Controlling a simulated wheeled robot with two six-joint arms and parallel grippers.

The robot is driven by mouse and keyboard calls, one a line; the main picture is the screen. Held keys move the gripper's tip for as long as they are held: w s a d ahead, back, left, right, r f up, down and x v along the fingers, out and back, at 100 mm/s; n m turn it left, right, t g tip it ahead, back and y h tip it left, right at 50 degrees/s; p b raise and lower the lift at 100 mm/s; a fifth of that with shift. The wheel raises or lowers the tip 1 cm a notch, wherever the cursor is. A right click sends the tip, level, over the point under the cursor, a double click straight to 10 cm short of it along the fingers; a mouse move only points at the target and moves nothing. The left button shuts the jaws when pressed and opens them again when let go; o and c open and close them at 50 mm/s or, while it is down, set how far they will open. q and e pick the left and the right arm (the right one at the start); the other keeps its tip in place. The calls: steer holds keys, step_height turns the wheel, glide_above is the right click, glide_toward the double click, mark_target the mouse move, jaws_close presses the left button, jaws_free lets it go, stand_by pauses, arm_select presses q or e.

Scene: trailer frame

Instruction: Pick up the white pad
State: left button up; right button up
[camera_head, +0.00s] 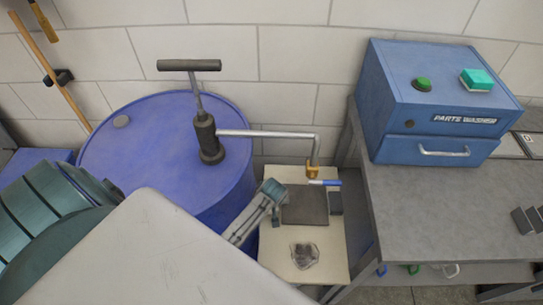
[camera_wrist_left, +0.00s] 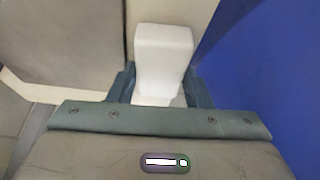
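The white pad (camera_wrist_left: 163,55) is a pale block seen close up in the left wrist view, between the two fingers of my left gripper (camera_wrist_left: 164,88). The fingers stand along both sides of it; I cannot tell whether they press on it. In the head view my left gripper (camera_head: 268,202) is over the left edge of the small cream table (camera_head: 283,262), next to the blue drum. The pad cannot be made out there, with the gripper and arm over that spot. My right gripper is not in view.
A grey bench with a blue parts washer (camera_head: 430,105) stands right.

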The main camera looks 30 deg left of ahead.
arm_select(q)
steer(key=shift+r, duration=0.1)
step_height(320, 180, up, 18)
steer(key=b, duration=0.1)
stand_by(0.7)
